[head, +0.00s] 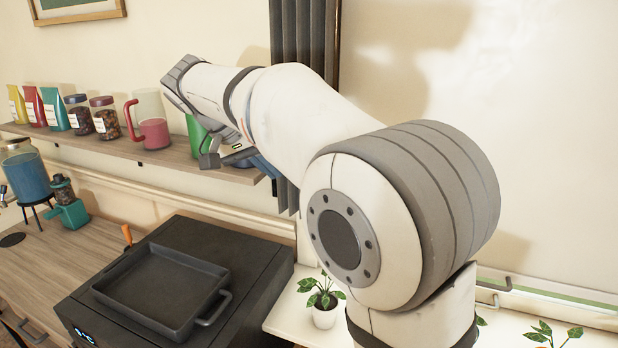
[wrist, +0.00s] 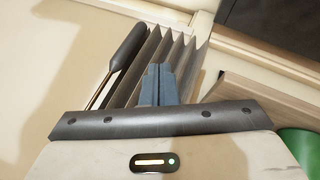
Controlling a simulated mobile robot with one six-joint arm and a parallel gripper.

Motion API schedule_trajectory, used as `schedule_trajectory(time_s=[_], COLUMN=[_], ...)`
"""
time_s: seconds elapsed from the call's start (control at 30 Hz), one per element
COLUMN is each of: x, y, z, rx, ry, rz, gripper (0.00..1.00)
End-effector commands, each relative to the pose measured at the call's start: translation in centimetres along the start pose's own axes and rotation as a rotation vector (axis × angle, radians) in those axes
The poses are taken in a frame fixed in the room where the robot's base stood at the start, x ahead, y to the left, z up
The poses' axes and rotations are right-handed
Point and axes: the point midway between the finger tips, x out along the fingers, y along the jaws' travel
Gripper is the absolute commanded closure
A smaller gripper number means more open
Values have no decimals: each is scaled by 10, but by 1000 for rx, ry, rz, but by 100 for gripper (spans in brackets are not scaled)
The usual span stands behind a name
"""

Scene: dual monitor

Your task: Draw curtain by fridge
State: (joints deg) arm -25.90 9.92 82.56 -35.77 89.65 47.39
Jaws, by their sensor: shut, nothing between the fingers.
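The curtain (head: 303,40) is a dark grey pleated strip on the wall, partly hidden behind my arm in the head view. In the wrist view its folds (wrist: 183,52) stand bunched, with a dark upright handle-like bar (wrist: 127,50) along their left side. My gripper (wrist: 158,70) is shut and empty, its blue-grey fingers in front of the folds, right of the bar. Whether the fingertips touch the curtain I cannot tell. In the head view, the gripper is mostly hidden by my arm. I cannot make out a fridge.
A wooden shelf (head: 122,148) left of the curtain holds jars, packets and a red-handled pitcher (head: 152,134); a green item (head: 197,134) stands close to my wrist. Below are a dark appliance with a tray (head: 160,287) and a potted plant (head: 324,318). The wall at right is bare.

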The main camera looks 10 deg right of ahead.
Motion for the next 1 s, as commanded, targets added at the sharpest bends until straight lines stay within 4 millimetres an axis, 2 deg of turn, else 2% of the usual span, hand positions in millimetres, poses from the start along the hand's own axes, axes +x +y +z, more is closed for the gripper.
schedule_trajectory(time_s=[0.07,0.17,0.27,0.63,0.8,1.0], x=[-6,-1,14,91,102,110], y=[-3,-3,-2,0,23,34], z=[-6,-8,-7,-8,-9,-8], rx=[18,27,27,25,28,27], ry=[11,14,13,10,12,13], rz=[13,18,19,19,16,16], gripper=[100,100,100,100,100,100])
